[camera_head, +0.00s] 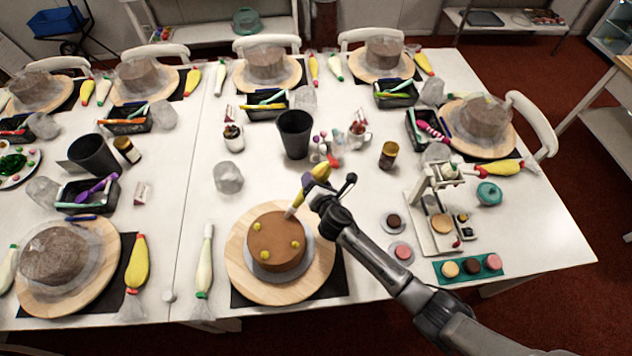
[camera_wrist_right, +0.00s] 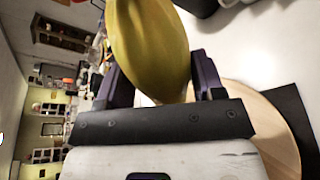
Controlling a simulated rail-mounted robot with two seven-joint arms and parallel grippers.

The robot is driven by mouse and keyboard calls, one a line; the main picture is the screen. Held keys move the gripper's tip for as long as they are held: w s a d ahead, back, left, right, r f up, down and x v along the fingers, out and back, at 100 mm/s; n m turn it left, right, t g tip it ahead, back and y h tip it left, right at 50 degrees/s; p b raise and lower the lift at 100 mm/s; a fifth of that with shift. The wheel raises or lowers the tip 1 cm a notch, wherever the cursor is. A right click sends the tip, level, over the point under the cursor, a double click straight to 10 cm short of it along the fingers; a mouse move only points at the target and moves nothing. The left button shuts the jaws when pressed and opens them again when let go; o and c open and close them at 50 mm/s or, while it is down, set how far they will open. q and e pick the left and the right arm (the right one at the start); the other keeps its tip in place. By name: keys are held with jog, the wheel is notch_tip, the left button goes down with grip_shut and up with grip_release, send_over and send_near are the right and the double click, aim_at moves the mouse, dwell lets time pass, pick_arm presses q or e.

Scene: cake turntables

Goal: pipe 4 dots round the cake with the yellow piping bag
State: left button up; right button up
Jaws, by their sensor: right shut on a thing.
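The brown cake (camera_head: 277,262) sits on a grey turntable plate (camera_head: 300,271) on a round wooden board (camera_head: 238,275). My right gripper (camera_head: 313,186) is shut on the yellow piping bag (camera_head: 320,170), over the cake's back right edge. The bag is tilted, its pale nozzle (camera_head: 290,213) pointing down at the top's back right; I cannot tell whether it touches. In the right wrist view the bag (camera_wrist_right: 150,45) sits between the purple fingers.
A black cup (camera_head: 295,134) stands behind the cake, and a clear crumpled lump (camera_head: 228,178) behind left. A white-and-green piping bag (camera_head: 205,262) lies left of the board. A small stand (camera_head: 440,222) and a teal tray of sweets (camera_head: 468,268) are at the right.

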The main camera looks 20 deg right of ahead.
aim_at(316, 174)
jog(key=shift+r+p, duration=0.4)
dwell(1.0)
jog(key=o, duration=0.4)
jog(key=shift+c, duration=0.8)
jog(key=shift+r, duration=0.2)
jog(key=shift+r+p, duration=1.3)
jog(key=shift+p, duration=0.35)
jog(key=shift+r, duration=0.1)
jog(key=shift+r+p, duration=1.4)
jog(key=shift+p, duration=0.2)
